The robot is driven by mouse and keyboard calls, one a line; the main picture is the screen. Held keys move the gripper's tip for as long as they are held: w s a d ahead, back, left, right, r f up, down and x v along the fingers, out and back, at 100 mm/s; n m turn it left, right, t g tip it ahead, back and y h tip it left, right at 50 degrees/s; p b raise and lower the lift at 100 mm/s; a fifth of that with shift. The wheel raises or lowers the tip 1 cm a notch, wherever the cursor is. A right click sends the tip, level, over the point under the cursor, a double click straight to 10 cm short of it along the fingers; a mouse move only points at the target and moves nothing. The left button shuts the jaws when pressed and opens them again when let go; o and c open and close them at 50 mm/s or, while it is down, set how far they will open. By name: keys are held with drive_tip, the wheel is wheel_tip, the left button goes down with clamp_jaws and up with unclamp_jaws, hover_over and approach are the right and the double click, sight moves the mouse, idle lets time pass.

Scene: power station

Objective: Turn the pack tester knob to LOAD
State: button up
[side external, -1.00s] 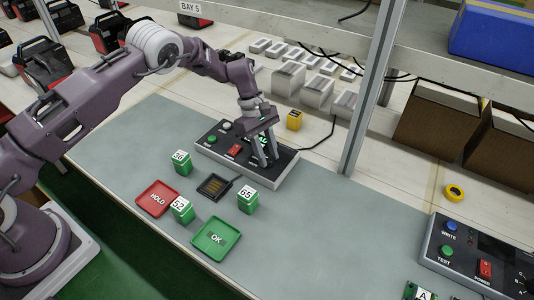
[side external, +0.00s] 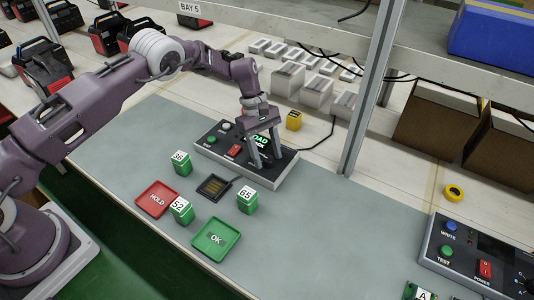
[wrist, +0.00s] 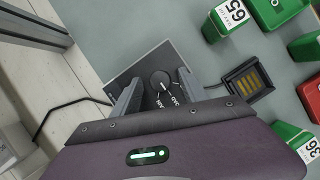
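The pack tester (side external: 285,170) is a dark-topped grey box on the bench mat, with green letters ending in "OAD" on its display (side external: 261,139). Its round black knob (wrist: 161,83) with a white pointer line shows in the wrist view. My gripper (side external: 264,164) is over the right part of the tester, pointing down. In the wrist view my gripper (wrist: 158,78) has its fingers apart on either side of the knob, with gaps between them and it. The labels around the knob are partly hidden and I cannot read which one the pointer meets.
Green packs marked 36 (side external: 182,163), 52 (side external: 181,210) and 65 (side external: 247,200) stand around a black contact cradle (side external: 214,187). A red HOLD tray (side external: 157,199) and a green OK tray (side external: 216,239) lie in front. A metal post (side external: 367,95) rises at the right.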

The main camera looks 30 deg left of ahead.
drive_tip(key=v, duration=0.7)
drive_tip(key=s+a+r+m+t, duration=0.1)
drive_tip(key=s+r+m, duration=0.15)
drive_tip(key=r, duration=0.65)
drive_tip(key=s+a+r+m+t, duration=0.1)
drive_tip(key=s+r, duration=0.2)
drive_tip(key=r, duration=0.6)
drive_tip(key=s+a+r+m+t+y, duration=0.1)
drive_tip(key=s+r+m+t, duration=0.15)
drive_tip(key=s+r, duration=0.6)
drive_tip(key=s+a+m+t+y, duration=0.1)
drive_tip(key=s+m, duration=0.2)
drive_tip(key=s, duration=0.8)
drive_tip(key=s+a+f+m+t+y, duration=0.1)
drive_tip(key=s+m, duration=0.3)
drive_tip(key=s, duration=0.8)
drive_tip(key=shift+s+a+m+t+y, duration=0.35)
drive_tip(key=shift+a+y, duration=0.15)
drive_tip(key=shift+a, duration=0.1)
